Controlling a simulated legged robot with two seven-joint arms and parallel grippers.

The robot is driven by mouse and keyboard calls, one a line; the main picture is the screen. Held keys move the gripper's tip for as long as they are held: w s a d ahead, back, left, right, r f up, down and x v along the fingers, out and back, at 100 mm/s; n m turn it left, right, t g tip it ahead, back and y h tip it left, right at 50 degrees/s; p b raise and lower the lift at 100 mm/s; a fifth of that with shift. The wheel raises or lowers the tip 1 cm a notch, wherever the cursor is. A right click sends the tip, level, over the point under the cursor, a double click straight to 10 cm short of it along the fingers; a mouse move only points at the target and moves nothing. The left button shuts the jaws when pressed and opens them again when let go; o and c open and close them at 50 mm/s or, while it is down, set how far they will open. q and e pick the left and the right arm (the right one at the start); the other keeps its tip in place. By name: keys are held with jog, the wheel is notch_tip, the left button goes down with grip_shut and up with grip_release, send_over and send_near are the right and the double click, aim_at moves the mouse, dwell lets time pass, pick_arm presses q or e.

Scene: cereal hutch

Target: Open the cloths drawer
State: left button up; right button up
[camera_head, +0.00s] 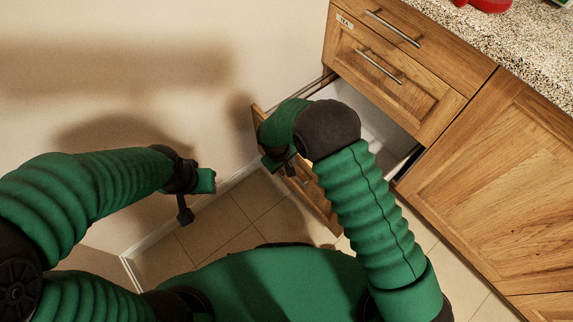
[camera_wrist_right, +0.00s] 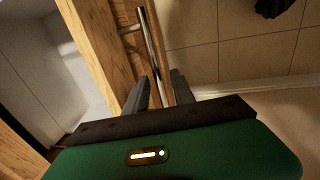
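A lower wooden drawer stands pulled out of the cabinet, its front (camera_head: 322,208) well clear of the cabinet face. Its pale interior (camera_head: 372,128) shows beside my right arm. In the right wrist view its metal bar handle (camera_wrist_right: 152,45) runs between the two fingers of my right gripper (camera_wrist_right: 160,82), with a visible gap, so the gripper looks open around the bar. In the head view my right arm hides most of that gripper. My left gripper (camera_head: 190,205) hangs over the floor at left, away from the drawer; its finger opening is unclear.
Two shut drawers with bar handles, an upper one (camera_head: 440,62) and one below it (camera_head: 385,85), sit above the open drawer. A cabinet door (camera_head: 500,170) is at right, under a speckled counter (camera_head: 500,40). A wall stands left; tiled floor (camera_head: 215,225) is clear.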

jog(key=shift+d, duration=0.1)
notch_tip(320, 180, up, 12)
jog(key=s+a+p, duration=0.1)
jog(key=a+p, duration=0.1)
jog(key=p, duration=0.2)
jog(key=shift+s+f, duration=0.2)
